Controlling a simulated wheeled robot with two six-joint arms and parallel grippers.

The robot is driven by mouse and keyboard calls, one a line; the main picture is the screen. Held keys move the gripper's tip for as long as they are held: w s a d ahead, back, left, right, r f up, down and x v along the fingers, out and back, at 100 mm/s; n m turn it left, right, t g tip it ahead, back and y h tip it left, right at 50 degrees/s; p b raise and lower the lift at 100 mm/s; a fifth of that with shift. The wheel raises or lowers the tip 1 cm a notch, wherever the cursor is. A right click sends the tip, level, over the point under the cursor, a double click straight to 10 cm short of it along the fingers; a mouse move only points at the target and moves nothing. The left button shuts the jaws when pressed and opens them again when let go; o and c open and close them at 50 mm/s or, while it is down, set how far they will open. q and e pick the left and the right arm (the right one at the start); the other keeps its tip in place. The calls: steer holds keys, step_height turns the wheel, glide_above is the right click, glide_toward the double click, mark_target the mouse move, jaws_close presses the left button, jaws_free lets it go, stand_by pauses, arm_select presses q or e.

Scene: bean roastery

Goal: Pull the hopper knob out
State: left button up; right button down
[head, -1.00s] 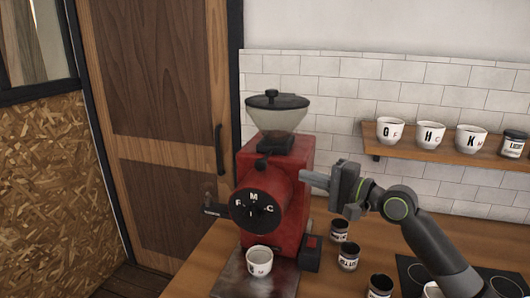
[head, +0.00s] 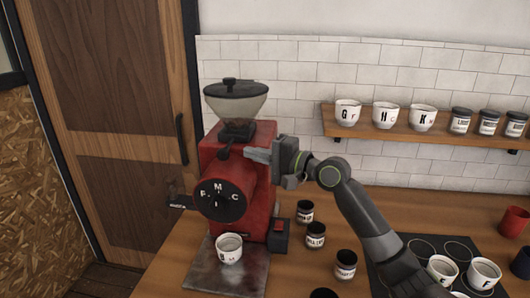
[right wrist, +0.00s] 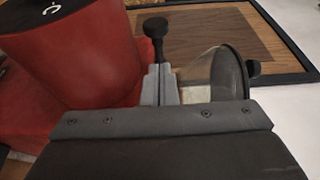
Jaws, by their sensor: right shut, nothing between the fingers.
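The hopper knob (head: 225,153) is a small black knob on a short stem. It sits at the front of the red grinder, just under the clear hopper (head: 236,105). In the right wrist view the knob (right wrist: 155,27) shows just beyond my fingertips, its stem partly hidden by them. My right gripper (head: 250,154) is shut and empty, a little to the right of the knob in the head view. Its fingers also show in the right wrist view (right wrist: 159,82). I cannot tell whether they touch the stem. My left gripper is not in view.
The grinder's round dial (head: 219,199) faces forward below the knob. A white cup (head: 229,247) stands on the metal tray (head: 195,275). Several dark jars stand to the right, near my forearm. A wall shelf (head: 440,138) holds cups and jars.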

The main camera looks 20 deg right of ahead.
mark_target(237, 163)
steer(key=p+x, duration=0.1)
steer(key=x, duration=0.3)
steer(key=shift+r, duration=0.1)
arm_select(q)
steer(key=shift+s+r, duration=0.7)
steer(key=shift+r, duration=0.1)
arm_select(e)
steer(key=shift+w+a, duration=0.4)
steer(key=shift+w, duration=0.15)
